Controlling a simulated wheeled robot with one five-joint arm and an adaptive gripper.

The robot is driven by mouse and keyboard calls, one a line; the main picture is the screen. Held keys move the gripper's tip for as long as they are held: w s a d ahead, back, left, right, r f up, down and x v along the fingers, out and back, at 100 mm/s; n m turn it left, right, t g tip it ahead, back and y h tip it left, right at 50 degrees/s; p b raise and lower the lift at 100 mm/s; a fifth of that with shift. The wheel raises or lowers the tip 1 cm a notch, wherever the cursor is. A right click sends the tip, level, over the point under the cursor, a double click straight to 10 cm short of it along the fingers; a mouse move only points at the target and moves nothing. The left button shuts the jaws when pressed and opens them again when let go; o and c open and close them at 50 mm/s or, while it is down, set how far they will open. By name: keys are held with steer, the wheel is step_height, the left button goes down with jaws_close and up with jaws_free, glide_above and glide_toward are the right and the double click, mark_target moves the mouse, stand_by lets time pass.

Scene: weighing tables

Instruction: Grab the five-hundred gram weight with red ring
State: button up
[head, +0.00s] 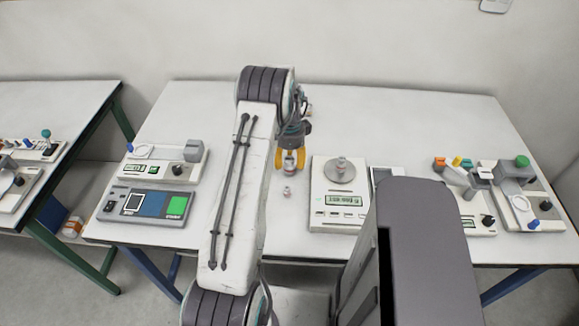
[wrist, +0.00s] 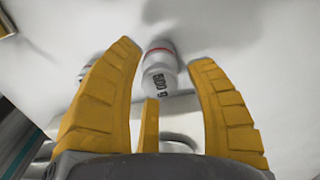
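In the wrist view, a shiny metal weight (wrist: 160,72) with a red ring and a "500 g" label stands between the two yellow fingers. My gripper (wrist: 163,53) is open, with a gap between the weight and each finger. In the head view my gripper (head: 290,158) points down over the middle of the white table. A small weight (head: 287,192) stands on the table just nearer than it. I cannot tell in the head view which weight is the 500 g one; the fingers may hide it.
A scale (head: 325,207) with a weight (head: 341,163) on its pan stands right of my gripper. More scales stand farther right. A scale (head: 190,166) and a blue-and-grey device (head: 113,203) are at left. In the wrist view another weight (wrist: 85,73) is partly hidden by the left finger.

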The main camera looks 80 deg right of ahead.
jaws_close()
stand_by(0.4)
